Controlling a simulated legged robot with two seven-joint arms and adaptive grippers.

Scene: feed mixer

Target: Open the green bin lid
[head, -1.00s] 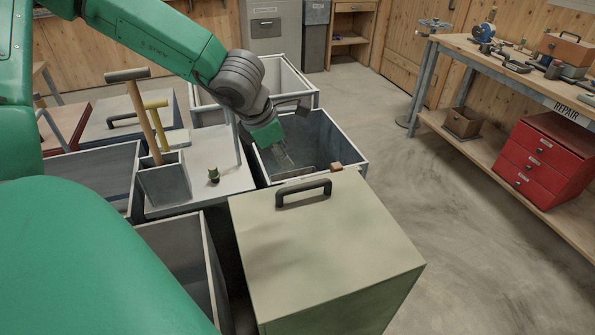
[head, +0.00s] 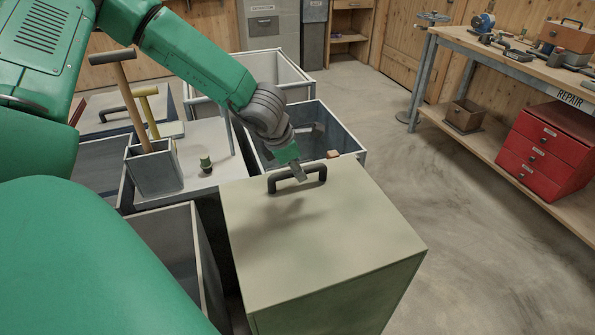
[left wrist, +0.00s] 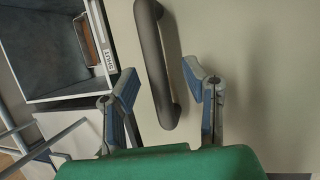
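The green bin (head: 330,290) stands at the front centre in the head view, with its pale green lid (head: 320,230) shut. A dark bar handle (head: 296,178) rises from the lid near its far edge. My left gripper (head: 302,178) is at the handle in the head view. In the left wrist view the two fingers of my left gripper (left wrist: 165,90) are spread apart. The handle (left wrist: 158,65) runs between them, and I see no clear contact with either finger. The lid (left wrist: 245,60) fills the right of that view. My right gripper is not in view.
An open grey bin (head: 340,133) stands behind the green bin, and another open bin (head: 170,235) is to its left. A holder (head: 155,170) with upright tools stands on a grey top. The floor to the right is clear, up to a bench (head: 500,58).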

